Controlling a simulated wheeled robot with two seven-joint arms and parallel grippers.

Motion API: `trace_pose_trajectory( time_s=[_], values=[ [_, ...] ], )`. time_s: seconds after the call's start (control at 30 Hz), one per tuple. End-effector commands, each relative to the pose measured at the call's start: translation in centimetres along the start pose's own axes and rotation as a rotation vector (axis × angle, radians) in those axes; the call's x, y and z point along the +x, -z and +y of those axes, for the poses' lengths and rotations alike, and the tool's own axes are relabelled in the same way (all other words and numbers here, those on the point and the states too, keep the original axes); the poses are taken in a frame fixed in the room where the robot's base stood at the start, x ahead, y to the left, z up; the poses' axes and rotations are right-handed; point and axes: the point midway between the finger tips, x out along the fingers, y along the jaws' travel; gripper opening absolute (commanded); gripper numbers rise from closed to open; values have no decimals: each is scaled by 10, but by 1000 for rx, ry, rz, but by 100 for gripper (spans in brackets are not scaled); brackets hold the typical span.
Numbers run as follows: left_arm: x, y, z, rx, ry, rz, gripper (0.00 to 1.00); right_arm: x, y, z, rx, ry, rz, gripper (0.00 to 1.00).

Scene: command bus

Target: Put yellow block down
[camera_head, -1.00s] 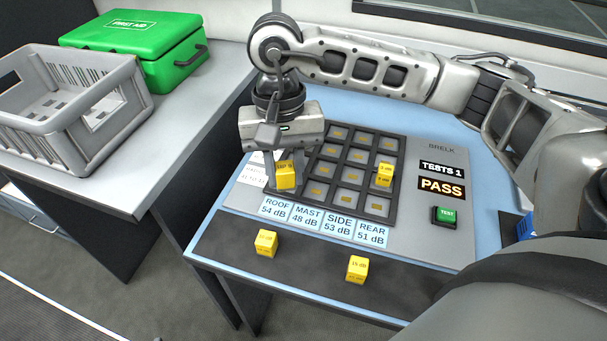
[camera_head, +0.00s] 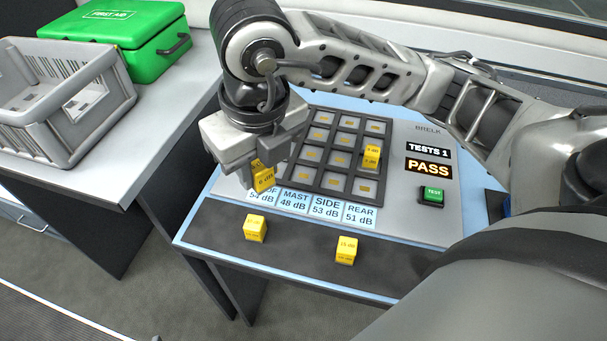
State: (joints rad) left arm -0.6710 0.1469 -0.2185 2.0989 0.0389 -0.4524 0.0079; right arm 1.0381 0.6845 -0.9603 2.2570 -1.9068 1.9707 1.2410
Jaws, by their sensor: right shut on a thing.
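My right gripper (camera_head: 256,172) is shut on a yellow block (camera_head: 263,177) and holds it over the near left part of the test panel, in front of the ROOF label. The gripper hides part of the block and the left part of the socket grid (camera_head: 316,180). I cannot tell whether the block touches the panel. Another yellow block (camera_head: 371,156) sits in the grid's right column. Two more yellow blocks stand apart on the dark front strip, one at left (camera_head: 255,228) and one at right (camera_head: 346,250). My left gripper is not in view.
A green TEST button (camera_head: 432,195) and a PASS display (camera_head: 429,168) are right of the grid. A grey crate (camera_head: 101,62) and green first aid box (camera_head: 150,40) stand on the left table. The dark strip (camera_head: 298,250) has free room between its blocks.

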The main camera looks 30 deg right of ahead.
Motion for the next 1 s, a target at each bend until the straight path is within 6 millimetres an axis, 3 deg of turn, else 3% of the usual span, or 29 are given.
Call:
trace_pose_trajectory(
  time_s=[0.23,0.6,0.8,1.0],
  values=[
    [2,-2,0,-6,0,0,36,3,-1,-5,179,25,3,4],
    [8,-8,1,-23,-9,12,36,48,-28,-84,186,29,8,4],
    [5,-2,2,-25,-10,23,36,82,-36,-109,181,28,6,4],
    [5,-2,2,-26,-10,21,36,96,-39,-119,178,26,3,4]
  ],
)
